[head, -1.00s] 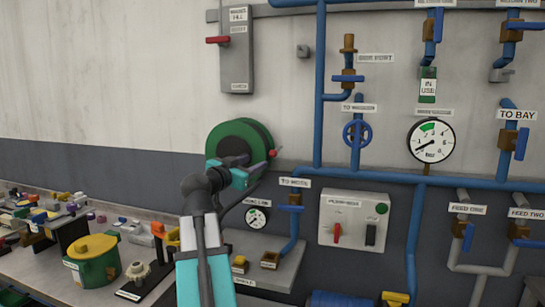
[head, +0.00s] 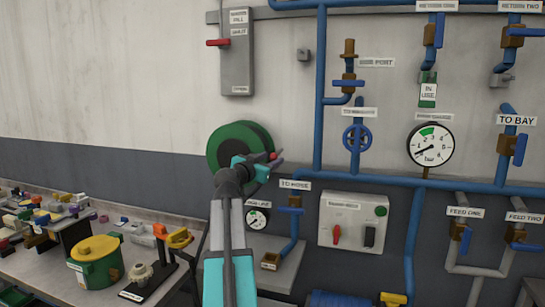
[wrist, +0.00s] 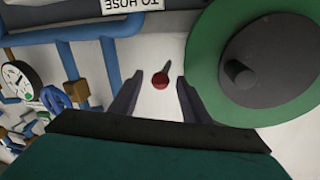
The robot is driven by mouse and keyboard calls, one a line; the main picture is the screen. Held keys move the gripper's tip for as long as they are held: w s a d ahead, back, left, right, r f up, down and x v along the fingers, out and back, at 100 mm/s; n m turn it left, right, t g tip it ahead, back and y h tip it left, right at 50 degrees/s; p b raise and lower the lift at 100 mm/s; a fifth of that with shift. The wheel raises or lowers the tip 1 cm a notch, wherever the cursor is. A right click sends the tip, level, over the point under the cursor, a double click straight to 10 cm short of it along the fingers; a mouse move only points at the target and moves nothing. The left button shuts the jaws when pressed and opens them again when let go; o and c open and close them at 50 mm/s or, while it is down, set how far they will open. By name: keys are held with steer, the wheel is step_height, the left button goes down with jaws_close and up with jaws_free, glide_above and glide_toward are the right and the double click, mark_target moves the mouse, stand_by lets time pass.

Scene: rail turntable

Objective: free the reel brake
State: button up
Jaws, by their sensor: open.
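The green hose reel (head: 230,134) is on the wall in the head view. It also fills the right of the wrist view (wrist: 217,50), with a dark hub. A small lever with a red knob (head: 273,156), seemingly the reel brake, sticks out at the reel's right side. In the wrist view the red knob (wrist: 160,81) shows end-on beside the reel's rim, with a short grey stem. My gripper (head: 277,161) is open at the knob. In the wrist view its two fingers (wrist: 158,90) stand either side of the knob, apart from it. How deep the knob lies between them is unclear.
Blue pipes (head: 317,120) with valves run to the right of the reel. A gauge (head: 256,218) and a grey switch panel (head: 353,221) are below right. A bench (head: 60,270) with a green pot (head: 97,262) and clutter stands at the left.

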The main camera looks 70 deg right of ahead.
mark_target(277, 153)
steer(key=shift+s+d+p, duration=0.15)
steer(key=shift+d+p, duration=0.15)
steer(key=shift+d, duration=0.95)
